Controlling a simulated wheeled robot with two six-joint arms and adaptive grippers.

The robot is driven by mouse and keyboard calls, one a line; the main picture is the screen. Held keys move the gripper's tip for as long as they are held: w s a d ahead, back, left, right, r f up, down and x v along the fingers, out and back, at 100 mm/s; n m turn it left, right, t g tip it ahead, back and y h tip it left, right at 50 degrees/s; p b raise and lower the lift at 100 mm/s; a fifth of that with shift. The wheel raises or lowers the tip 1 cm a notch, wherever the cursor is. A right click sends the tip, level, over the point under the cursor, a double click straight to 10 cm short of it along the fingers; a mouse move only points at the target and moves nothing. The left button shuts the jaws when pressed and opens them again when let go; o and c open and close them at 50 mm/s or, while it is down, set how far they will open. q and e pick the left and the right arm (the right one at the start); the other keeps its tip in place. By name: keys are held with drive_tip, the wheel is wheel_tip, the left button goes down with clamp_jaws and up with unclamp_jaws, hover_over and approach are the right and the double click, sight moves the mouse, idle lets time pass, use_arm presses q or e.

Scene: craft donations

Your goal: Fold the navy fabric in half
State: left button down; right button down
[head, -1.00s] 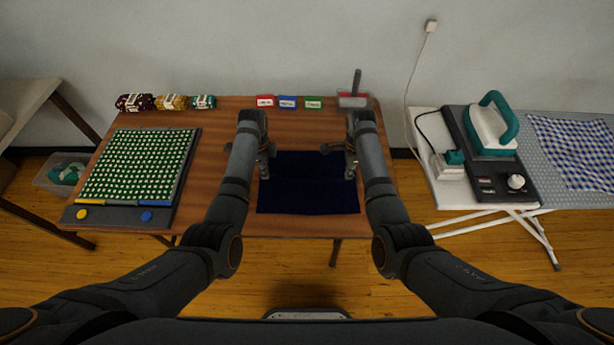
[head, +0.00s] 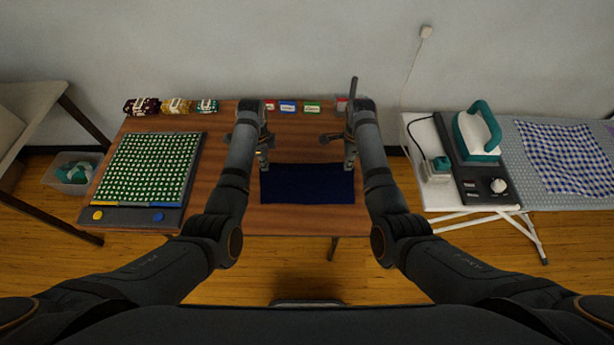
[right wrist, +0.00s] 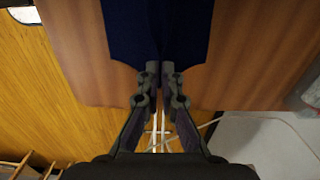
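The navy fabric (head: 307,186) hangs between my two grippers above the middle of the table, its upper edge stretched from one to the other. My left gripper (head: 264,164) is at the fabric's left side and appears shut on it. My right gripper (head: 350,165) is at its right side. In the right wrist view the right gripper's fingertips (right wrist: 161,70) are shut on the fabric (right wrist: 140,35), which falls away on both sides of a ridge between them. The fabric's far part is hidden in the head view.
The wooden table (head: 225,180) holds a green dotted cloth on a dark board (head: 135,216) at left. Rolled fabrics (head: 175,106) and small coloured boxes (head: 288,107) line its back edge. An ironing board (head: 535,200) with an iron (head: 480,130) stands right.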

wheel_tip(320, 180, up, 10)
drive_tip(key=p, duration=0.8)
drive_tip(key=shift+s+f, duration=0.15)
